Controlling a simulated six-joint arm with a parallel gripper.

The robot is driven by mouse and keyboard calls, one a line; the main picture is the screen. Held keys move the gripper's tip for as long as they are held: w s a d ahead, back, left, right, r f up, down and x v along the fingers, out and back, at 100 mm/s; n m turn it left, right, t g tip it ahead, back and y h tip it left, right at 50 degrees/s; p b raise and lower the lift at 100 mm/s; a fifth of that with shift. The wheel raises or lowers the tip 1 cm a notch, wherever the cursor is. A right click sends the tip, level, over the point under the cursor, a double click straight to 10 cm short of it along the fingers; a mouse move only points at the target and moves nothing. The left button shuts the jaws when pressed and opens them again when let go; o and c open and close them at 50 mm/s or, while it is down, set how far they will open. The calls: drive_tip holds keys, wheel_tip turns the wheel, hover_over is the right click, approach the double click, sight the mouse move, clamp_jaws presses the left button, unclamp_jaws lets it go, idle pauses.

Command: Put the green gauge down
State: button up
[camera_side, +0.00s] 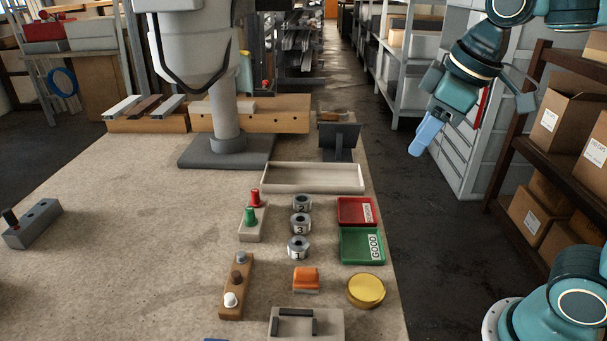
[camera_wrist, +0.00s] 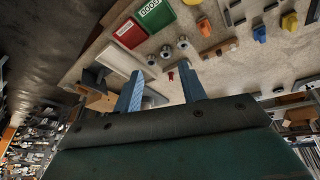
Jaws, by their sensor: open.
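The green gauge (camera_side: 250,217) stands upright at the pale block (camera_side: 251,236) on the bench, in front of a red-topped gauge (camera_side: 255,198). The red one also shows in the wrist view (camera_wrist: 171,76); I cannot make out the green one there. My gripper (camera_side: 418,150) is off the bench's right side, high and well away from the gauges. In the wrist view its two blue fingers (camera_wrist: 161,92) stand apart with nothing between them.
Several numbered nuts (camera_side: 301,224) stand right of the gauges, beside a red tray (camera_side: 357,211) and a green tray (camera_side: 362,246). A long white tray (camera_side: 313,178) lies behind. A wooden block with pegs (camera_side: 236,287) is in front. The bench's left middle is clear.

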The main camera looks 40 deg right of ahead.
drive_tip(key=s+d+f+m+t, duration=0.1)
drive_tip(key=s+f+m, duration=0.3)
drive_tip(key=s, duration=0.5)
drive_tip(key=shift+s+d+f, duration=0.3)
drive_tip(key=shift+d+f, duration=0.05)
drive_tip(key=shift+f, duration=0.25)
